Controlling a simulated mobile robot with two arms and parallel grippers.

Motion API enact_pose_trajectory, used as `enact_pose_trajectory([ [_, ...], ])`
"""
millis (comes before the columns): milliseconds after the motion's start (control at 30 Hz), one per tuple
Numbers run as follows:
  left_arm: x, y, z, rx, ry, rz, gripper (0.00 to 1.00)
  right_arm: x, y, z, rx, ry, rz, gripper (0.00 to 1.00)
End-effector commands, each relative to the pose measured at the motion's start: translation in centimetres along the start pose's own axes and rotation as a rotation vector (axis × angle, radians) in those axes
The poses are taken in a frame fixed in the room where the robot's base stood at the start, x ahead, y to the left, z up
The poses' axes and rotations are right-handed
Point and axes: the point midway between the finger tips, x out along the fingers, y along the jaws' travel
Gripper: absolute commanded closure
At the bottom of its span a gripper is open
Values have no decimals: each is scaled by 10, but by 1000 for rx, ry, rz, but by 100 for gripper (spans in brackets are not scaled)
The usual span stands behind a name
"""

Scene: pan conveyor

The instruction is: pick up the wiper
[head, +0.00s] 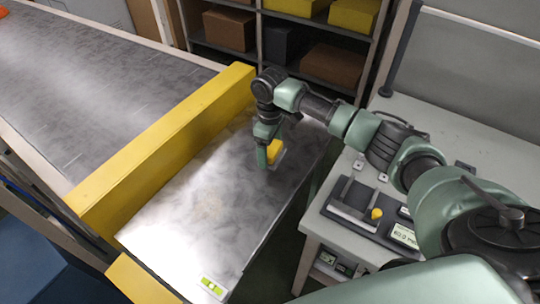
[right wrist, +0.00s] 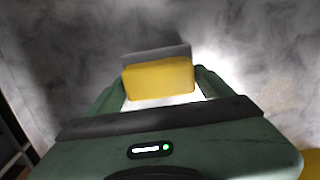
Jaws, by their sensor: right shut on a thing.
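The wiper, a yellow block with a grey edge strip, shows in the head view (head: 274,150) at the far right part of the metal plate (head: 215,195). My right gripper (head: 268,158) is shut on the wiper. In the right wrist view the wiper (right wrist: 160,77) sits between the two green fingers of the right gripper (right wrist: 160,88). Part of the wiper is hidden by the gripper in the head view. I cannot tell whether the wiper touches the plate. My left gripper is not in view.
A yellow barrier (head: 165,150) divides the plate from the grey conveyor belt (head: 85,95). A small green level (head: 213,286) lies at the plate's near edge. A side table (head: 450,150) with a device with a yellow knob (head: 377,213) stands at right. Shelves with boxes (head: 332,66) stand behind.

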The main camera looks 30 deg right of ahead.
Motion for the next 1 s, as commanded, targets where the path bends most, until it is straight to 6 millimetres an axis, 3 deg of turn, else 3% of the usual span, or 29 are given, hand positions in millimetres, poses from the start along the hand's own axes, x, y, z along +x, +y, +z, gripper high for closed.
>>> enact_pose_trajectory([
  [300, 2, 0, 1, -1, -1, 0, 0, -90, 1, -2, -1, 7, 3, 61],
  [500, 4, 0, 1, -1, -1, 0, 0, -133, 0, -1, -1, 4, 1, 61],
  [700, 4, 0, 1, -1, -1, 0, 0, -157, 0, -1, 0, 3, 1, 61],
  [1000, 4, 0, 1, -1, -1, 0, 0, -163, 0, 0, 0, 1, 0, 61],
])
